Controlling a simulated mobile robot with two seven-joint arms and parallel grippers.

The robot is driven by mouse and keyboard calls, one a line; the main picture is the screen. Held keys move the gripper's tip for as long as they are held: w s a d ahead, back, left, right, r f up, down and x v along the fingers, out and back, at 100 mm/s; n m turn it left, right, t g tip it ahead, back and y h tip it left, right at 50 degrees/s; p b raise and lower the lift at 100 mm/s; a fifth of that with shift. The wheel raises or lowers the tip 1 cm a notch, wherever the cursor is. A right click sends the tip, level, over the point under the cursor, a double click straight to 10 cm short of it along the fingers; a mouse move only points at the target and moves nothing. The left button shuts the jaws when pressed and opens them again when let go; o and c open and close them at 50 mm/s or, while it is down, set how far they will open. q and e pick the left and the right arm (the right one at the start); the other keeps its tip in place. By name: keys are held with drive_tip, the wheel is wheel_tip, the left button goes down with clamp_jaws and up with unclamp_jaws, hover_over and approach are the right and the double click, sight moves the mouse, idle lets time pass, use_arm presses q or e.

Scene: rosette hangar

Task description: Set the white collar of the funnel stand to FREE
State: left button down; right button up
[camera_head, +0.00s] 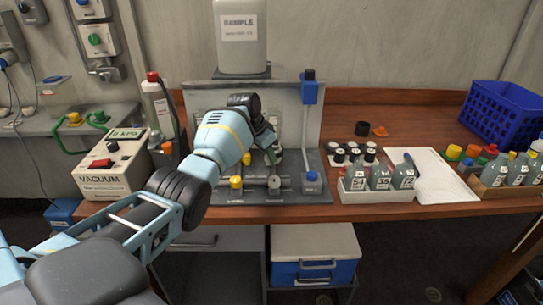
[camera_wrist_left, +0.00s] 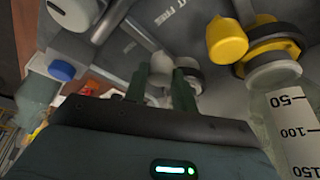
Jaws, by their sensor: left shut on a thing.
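The funnel stand (camera_head: 312,105) is a grey back panel on a dark base plate, with yellow and blue knobs. My left gripper (camera_head: 272,150) reaches over it, and my arm hides much of its middle. In the left wrist view the two green fingers of my left gripper (camera_wrist_left: 163,88) are closed around a pale, round part, apparently the white collar (camera_wrist_left: 162,62). The fingers cover much of it, and its setting cannot be read. The word FREE shows upside down on the dark plate beyond the fingers. My right gripper is not in view.
A yellow knob (camera_wrist_left: 228,40) and a graduated cylinder (camera_wrist_left: 288,125) are close to the right of my left fingers. A blue knob (camera_wrist_left: 61,70) is to the left. A vacuum box (camera_head: 112,160) stands left of the stand, and a white bottle tray (camera_head: 368,196) stands right.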

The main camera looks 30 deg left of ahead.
use_arm(q)
drive_tip(key=shift+s+a+m, duration=0.1)
drive_tip(key=shift+a+m, duration=0.15)
drive_tip(key=shift+m, duration=0.25)
drive_tip(key=c, duration=1.1)
unclamp_jaws()
drive_tip(key=shift+c, duration=0.2)
drive_tip(key=shift+r, duration=0.15)
